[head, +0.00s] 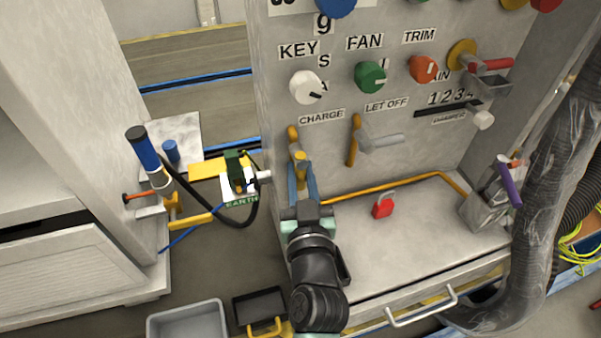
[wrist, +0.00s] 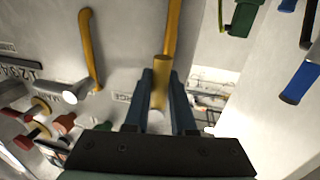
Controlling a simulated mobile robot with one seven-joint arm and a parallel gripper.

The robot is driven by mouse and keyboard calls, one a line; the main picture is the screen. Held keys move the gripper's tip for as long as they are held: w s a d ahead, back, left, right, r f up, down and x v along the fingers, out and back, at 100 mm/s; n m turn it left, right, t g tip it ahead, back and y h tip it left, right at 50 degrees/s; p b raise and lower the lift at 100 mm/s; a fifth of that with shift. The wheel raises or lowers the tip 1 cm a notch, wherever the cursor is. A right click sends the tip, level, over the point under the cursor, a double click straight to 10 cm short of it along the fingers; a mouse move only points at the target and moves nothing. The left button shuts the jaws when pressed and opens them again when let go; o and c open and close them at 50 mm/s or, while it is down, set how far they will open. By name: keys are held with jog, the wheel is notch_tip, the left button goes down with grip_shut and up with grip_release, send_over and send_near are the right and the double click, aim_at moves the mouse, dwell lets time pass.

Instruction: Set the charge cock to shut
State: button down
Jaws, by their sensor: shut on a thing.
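The charge cock (head: 300,157) is a yellow handle on a yellow pipe, below the CHARGE label (head: 321,116) on the grey panel. Its handle points out from the panel towards my arm. My gripper (head: 301,178) is shut on this handle, with one blue-grey finger on each side. In the wrist view the yellow handle (wrist: 160,90) lies between the two fingers, and the yellow pipe rises behind it. The fingers hide part of the cock's body. I see no mark for its shut position.
The let-off cock (head: 380,142), with a grey handle, is close to the right. A red padlock (head: 383,206) lies on the ledge. To the left are a green-and-black device (head: 236,172) and a black cable. A grey tray (head: 188,321) is below.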

jog(key=shift+f, duration=0.1)
